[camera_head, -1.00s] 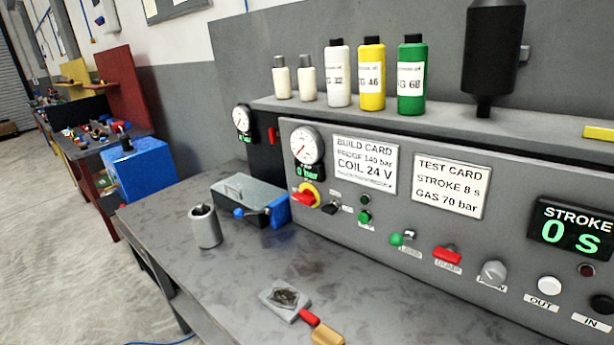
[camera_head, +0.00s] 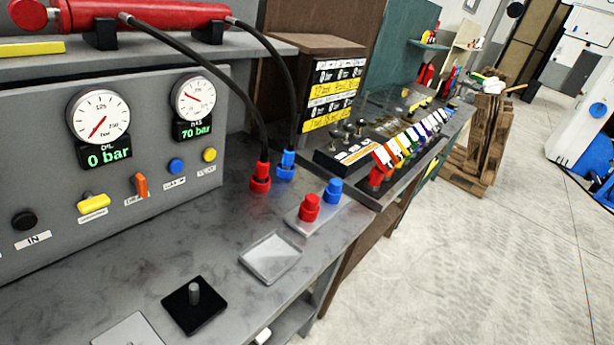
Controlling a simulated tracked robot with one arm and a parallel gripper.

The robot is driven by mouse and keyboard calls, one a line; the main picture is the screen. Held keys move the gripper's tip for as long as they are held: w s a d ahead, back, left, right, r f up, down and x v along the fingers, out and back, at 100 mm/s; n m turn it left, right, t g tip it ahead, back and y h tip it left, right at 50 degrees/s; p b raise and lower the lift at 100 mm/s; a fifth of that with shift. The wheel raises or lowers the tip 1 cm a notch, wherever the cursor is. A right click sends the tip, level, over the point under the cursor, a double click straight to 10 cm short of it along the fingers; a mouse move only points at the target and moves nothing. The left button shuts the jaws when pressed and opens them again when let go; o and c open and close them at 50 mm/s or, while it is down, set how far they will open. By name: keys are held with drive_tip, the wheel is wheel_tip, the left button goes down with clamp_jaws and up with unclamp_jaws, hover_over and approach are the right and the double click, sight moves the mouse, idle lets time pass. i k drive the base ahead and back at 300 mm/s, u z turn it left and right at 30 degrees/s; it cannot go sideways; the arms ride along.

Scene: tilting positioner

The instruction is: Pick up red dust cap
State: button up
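A red dust cap (camera_head: 309,207) stands on a small light grey plate (camera_head: 305,223) near the right end of the grey workbench. A blue cap (camera_head: 333,190) stands beside it on the same plate, just behind and to the right. Behind them, a red hose coupling (camera_head: 260,177) and a blue hose coupling (camera_head: 286,165) stand on the bench at the ends of black hoses. My gripper is not in view.
An empty shallow tray (camera_head: 270,258) and a black square base with a metal post (camera_head: 194,304) lie in front of the caps. A control panel (camera_head: 110,170) with gauges stands at left. Several levers and coloured tags (camera_head: 400,150) fill the bench beyond. Open floor is at right.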

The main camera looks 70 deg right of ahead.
sight(312, 201)
drive_tip(key=z, duration=1.9)
drive_tip(key=k, duration=0.5)
drive_tip(key=z, duration=0.15)
drive_tip(key=i, duration=1.2)
drive_tip(key=u, duration=0.35)
